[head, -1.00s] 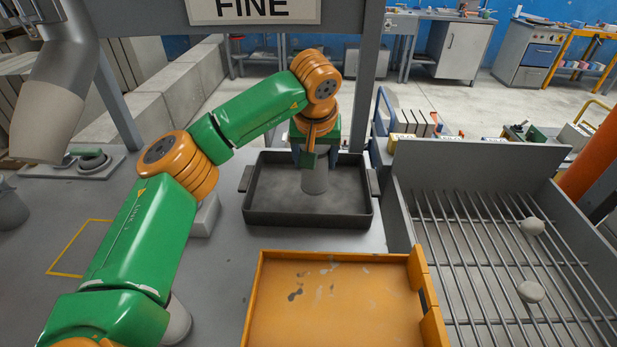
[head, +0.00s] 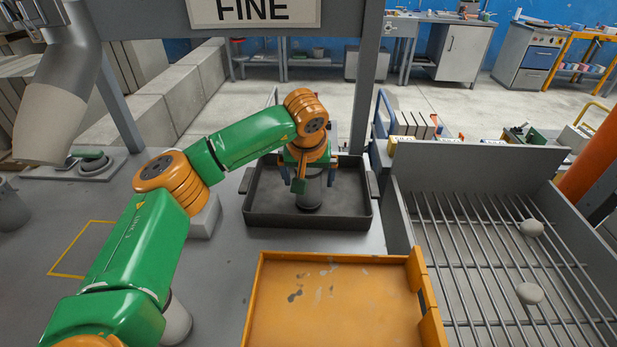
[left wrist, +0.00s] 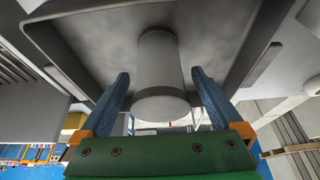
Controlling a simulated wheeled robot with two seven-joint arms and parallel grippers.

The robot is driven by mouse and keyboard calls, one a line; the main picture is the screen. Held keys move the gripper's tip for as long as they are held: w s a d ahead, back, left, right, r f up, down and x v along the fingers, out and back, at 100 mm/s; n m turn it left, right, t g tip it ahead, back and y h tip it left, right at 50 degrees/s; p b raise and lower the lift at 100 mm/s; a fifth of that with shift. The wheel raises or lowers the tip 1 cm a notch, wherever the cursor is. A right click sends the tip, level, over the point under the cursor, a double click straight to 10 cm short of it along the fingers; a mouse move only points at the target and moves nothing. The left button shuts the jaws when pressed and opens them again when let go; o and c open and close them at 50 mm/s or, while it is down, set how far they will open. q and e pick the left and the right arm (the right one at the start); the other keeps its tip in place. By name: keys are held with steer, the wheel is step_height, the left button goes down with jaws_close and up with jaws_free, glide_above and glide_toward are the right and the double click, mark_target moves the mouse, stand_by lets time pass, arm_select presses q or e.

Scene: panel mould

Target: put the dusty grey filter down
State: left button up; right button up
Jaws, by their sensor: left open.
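The dusty grey filter (head: 311,190) is a plain grey cylinder standing upright in the dark tray (head: 357,218). My left gripper (head: 314,172) is above the tray, at the filter's upper part, and hides its top in the head view. In the left wrist view the filter (left wrist: 160,75) stands between the two blue fingers of my left gripper (left wrist: 160,88), which are spread with a gap on each side of it. My right gripper is in neither view.
An orange tray (head: 420,275) lies in front of the dark tray. A barred grey rack (head: 470,270) with two pale round stones (head: 530,293) is at the right. A sign (head: 255,14) reading FINE hangs at the back.

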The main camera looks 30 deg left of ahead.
arm_select(q)
steer(key=v, duration=1.2)
steer(key=shift+r, duration=0.1)
